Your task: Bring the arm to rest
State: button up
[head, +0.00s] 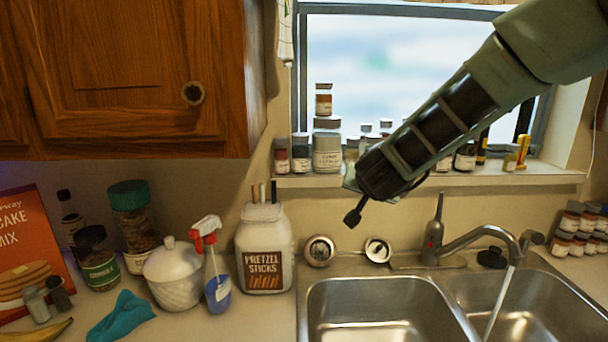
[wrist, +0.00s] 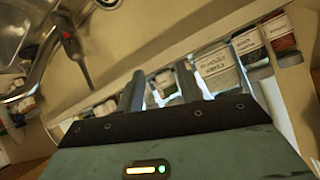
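My arm reaches in from the upper right in the head view, and my gripper (head: 356,212) hangs in front of the window sill, above the counter behind the sink. In the wrist view my gripper (wrist: 158,78) has its two dark fingers apart. Nothing appears held between them; small jars on the sill show beyond the gap. In the head view the fingers are small and partly hidden by the gripper body. The gripper appears clear of the sill and the faucet.
Jars (head: 327,152) line the window sill (head: 500,179) behind my arm. The double sink (head: 385,310) has a faucet (head: 480,237) with water running. A pretzel jar (head: 265,238), spray bottle (head: 217,290) and white pot (head: 174,270) stand left. A wooden cabinet (head: 120,70) hangs upper left.

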jog(key=s+a+f+n+g+y+b, duration=0.15)
jog(key=s+a+n+g+y, duration=0.35)
jog(key=s, duration=0.6)
jog(key=s+a+f+n+g+y, duration=0.1)
jog(key=s+a+f+n, duration=0.2)
jog(key=s+a, duration=0.55)
jog(key=s+d+f+n+g+h, duration=0.1)
jog(key=s+d+g, duration=0.1)
jog(key=s+d, duration=0.2)
jog(key=s+d+f+n+g+h, duration=0.1)
jog(key=s+d, duration=0.3)
jog(key=s, duration=0.6)
jog(key=s+d+f+n+g+h+b, duration=0.1)
jog(key=s+d+f+n+g+h, duration=0.1)
jog(key=s, duration=0.5)
jog(key=shift+s+d+f+g, duration=0.4)
jog(key=shift+d+f, duration=0.3)
jog(key=shift+d, duration=0.45)
